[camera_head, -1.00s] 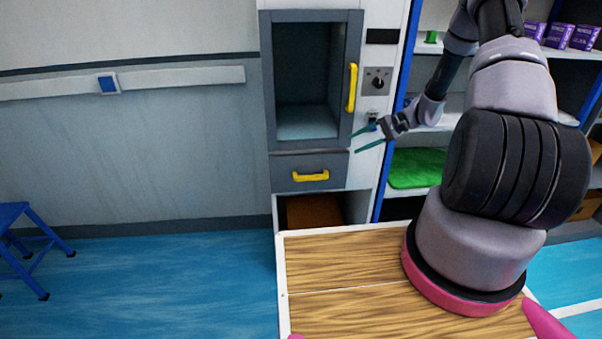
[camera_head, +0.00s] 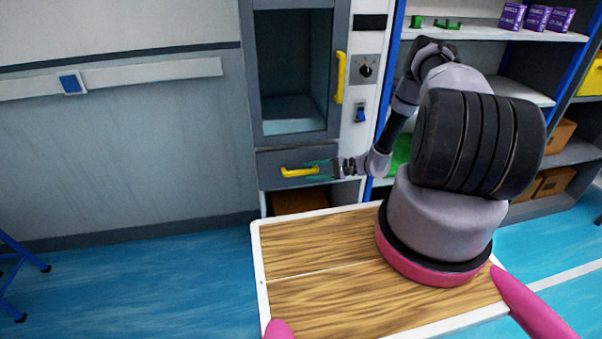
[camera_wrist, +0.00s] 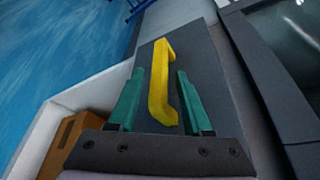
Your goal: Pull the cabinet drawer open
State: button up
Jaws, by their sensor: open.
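The cabinet drawer (camera_head: 270,170) is a grey front with a yellow handle (camera_head: 299,171), below the glazed compartment. It looks closed. My gripper (camera_head: 318,170) is at the right end of the handle in the head view. In the wrist view, my gripper (camera_wrist: 160,97) is open, with its two green fingers on either side of the yellow handle (camera_wrist: 158,85). The drawer front (camera_wrist: 205,65) lies behind the handle. I cannot tell whether the fingers touch the handle.
Above the drawer is a compartment door with a yellow upright handle (camera_head: 340,77). A knob (camera_head: 366,70) and a blue switch (camera_head: 361,112) are to its right. Below the drawer is an open space with a brown box (camera_head: 300,202). Shelves (camera_head: 530,32) stand at the right.

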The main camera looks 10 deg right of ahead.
jog(key=shift+x, duration=2)
grip_shut()
